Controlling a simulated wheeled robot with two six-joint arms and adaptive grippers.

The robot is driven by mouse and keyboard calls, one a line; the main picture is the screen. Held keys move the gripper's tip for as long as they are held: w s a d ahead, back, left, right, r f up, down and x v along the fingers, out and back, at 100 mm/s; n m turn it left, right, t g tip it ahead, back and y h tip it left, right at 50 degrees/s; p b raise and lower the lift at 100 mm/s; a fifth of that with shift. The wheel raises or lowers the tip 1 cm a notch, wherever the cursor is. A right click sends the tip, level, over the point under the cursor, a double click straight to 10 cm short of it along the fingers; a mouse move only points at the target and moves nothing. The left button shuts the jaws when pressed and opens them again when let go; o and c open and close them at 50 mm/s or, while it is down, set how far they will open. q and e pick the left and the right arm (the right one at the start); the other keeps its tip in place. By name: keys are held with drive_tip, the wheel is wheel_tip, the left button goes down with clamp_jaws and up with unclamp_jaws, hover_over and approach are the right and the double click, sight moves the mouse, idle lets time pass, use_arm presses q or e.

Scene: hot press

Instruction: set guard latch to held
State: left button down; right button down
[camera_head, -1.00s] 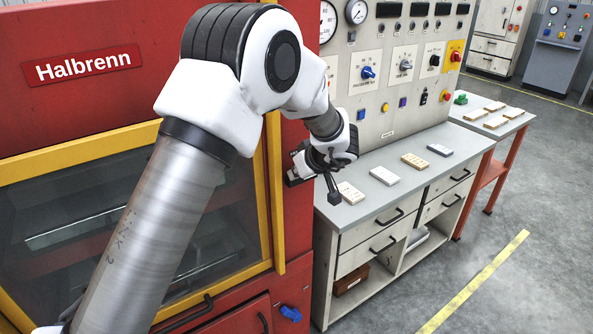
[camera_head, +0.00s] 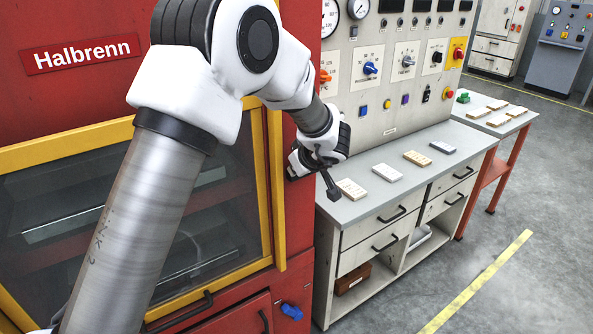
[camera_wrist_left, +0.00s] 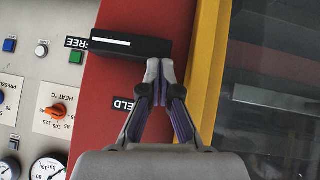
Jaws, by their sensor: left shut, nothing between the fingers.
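The guard latch (camera_wrist_left: 125,42) is a black bar with a white line, mounted on the red press frame in the left wrist view. The bar lies across the picture, with its line end beside the FREE label (camera_wrist_left: 88,43). In the head view my left gripper (camera_head: 297,168) is at the press's right edge, and the latch is not clearly visible.
The yellow-framed guard window (camera_head: 278,190) is beside the latch. A control panel (camera_head: 385,110) with knobs and gauges stands right of the press. Below it, a grey bench (camera_head: 365,205) holds several small blocks.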

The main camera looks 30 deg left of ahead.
use_arm(q)
drive_tip(key=shift+f, duration=0.1)
drive_tip(key=shift+s+a+f+n+t+p, duration=0.3)
drive_tip(key=shift+s+f+t+p, duration=0.1)
drive_tip(key=shift+s+f+p, duration=0.15)
drive_tip(key=shift+f, duration=0.15)
idle(0.4)
drive_tip(key=shift+r+p, duration=0.85)
drive_tip(key=shift+p, duration=0.25)
drive_tip(key=shift+d, duration=0.1)
